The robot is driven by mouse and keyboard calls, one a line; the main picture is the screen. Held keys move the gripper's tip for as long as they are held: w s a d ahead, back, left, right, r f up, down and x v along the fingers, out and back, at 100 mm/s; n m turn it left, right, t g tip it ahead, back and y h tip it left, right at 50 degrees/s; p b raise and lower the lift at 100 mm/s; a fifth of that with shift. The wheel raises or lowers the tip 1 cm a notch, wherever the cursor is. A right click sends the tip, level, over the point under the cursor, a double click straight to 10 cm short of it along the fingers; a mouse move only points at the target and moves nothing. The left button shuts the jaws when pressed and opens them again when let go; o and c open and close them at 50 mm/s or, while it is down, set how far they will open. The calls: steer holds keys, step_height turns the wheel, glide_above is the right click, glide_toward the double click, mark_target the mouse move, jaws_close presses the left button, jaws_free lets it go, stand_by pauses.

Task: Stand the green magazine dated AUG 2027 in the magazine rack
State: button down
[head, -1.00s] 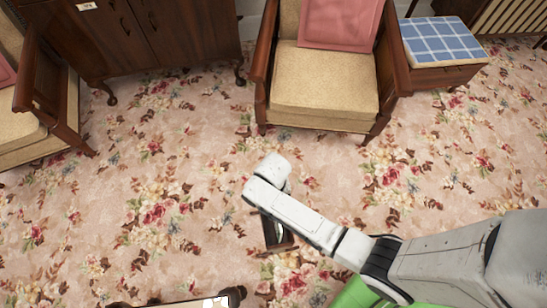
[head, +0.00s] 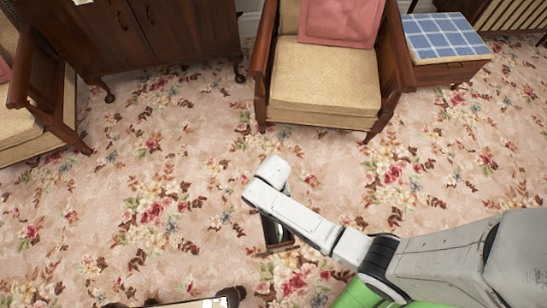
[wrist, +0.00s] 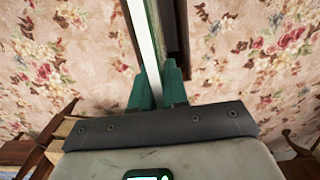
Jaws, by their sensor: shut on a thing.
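In the wrist view my gripper (wrist: 160,88) has its green fingers shut on a thin green-edged magazine with white pages (wrist: 146,42), seen edge-on and running away from the fingers. Its cover and date do not show. A dark brown wooden piece (wrist: 178,40) lies just right of it, probably part of the magazine rack; I cannot tell whether they touch. In the head view a small dark, wood-edged object (head: 275,236), probably the rack, stands on the carpet partly under my arm. My fingers are hidden there by the arm's end.
A wooden armchair (head: 330,85) with a pink cushion stands beyond my arm, with a blue-checked stool (head: 446,45) at its right. A dark cabinet (head: 165,35) and another armchair (head: 45,115) are at the left. A dark piece of furniture (head: 237,294) shows at the bottom edge. The floral carpet between is clear.

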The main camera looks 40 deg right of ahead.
steer(key=c, duration=1.1)
jaws_free()
steer(key=shift+o, duration=0.2)
steer(key=r, duration=0.3)
steer(key=r+p, duration=0.1)
steer(key=r, duration=0.3)
steer(key=r+p, duration=0.1)
steer(key=r, duration=0.3)
steer(key=shift+w+d, duration=0.2)
steer(key=shift+w, duration=0.05)
steer(key=shift+f, duration=0.1)
steer(key=s+d+r+n+t, duration=0.1)
steer(key=s+d+r+n, duration=0.5)
steer(key=s+r, duration=0.5)
steer(key=shift+s+d+r+h, duration=0.3)
steer(key=shift+s+r, duration=0.1)
steer(key=shift+r, duration=0.4)
